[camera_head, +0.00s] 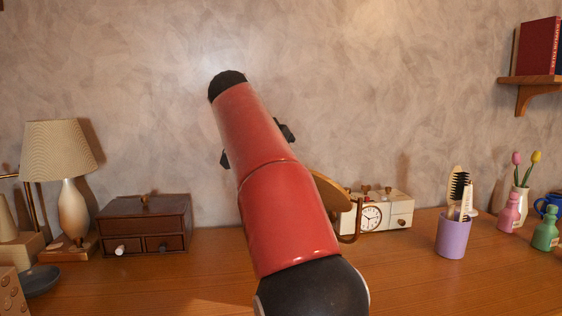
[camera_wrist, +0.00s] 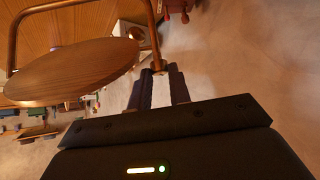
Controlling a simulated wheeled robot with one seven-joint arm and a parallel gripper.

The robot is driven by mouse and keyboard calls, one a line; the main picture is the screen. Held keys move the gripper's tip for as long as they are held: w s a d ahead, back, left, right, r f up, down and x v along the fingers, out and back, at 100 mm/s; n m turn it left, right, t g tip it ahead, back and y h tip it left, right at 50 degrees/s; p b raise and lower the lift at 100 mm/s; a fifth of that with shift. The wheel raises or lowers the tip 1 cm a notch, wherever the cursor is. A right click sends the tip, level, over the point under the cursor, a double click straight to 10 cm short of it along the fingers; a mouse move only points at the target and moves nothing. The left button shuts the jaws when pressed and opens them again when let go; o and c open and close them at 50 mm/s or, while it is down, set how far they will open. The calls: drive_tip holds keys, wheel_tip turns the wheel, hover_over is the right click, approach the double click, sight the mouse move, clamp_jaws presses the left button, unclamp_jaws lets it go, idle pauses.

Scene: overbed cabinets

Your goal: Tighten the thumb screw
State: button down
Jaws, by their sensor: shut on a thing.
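My gripper (camera_wrist: 159,75) shows in the wrist view, its two dark fingers closed around a small brass piece at the end of a brass frame arm. This piece appears to be the thumb screw (camera_wrist: 158,68); most of it is hidden between the fingers. The bent brass frame (camera_wrist: 152,25) surrounds a tilted round wooden disc (camera_wrist: 75,70). In the head view the disc (camera_head: 328,190) and frame (camera_head: 357,225) are partly hidden behind my red arm.
A dark drawer box (camera_head: 145,222) and a lamp (camera_head: 62,165) stand at the left. A cream clock box (camera_head: 385,212) is close behind the frame. A purple cup (camera_head: 453,235) with brushes and small bottles (camera_head: 508,212) stand at the right. The front right desktop (camera_head: 430,290) is clear.

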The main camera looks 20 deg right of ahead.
drive_tip(key=shift+w+a+m+g+h, duration=0.15)
drive_tip(key=shift+m+g+h, duration=0.25)
drive_tip(key=shift+m+g, duration=0.45)
drive_tip(key=shift+m, duration=0.35)
drive_tip(key=c, duration=1.3)
unclamp_jaws()
drive_tip(key=s+a+r+b, duration=0.1)
drive_tip(key=s+a, duration=0.4)
drive_tip(key=a, duration=0.8)
drive_tip(key=shift+s+r, duration=0.2)
drive_tip(key=shift+r, duration=0.3)
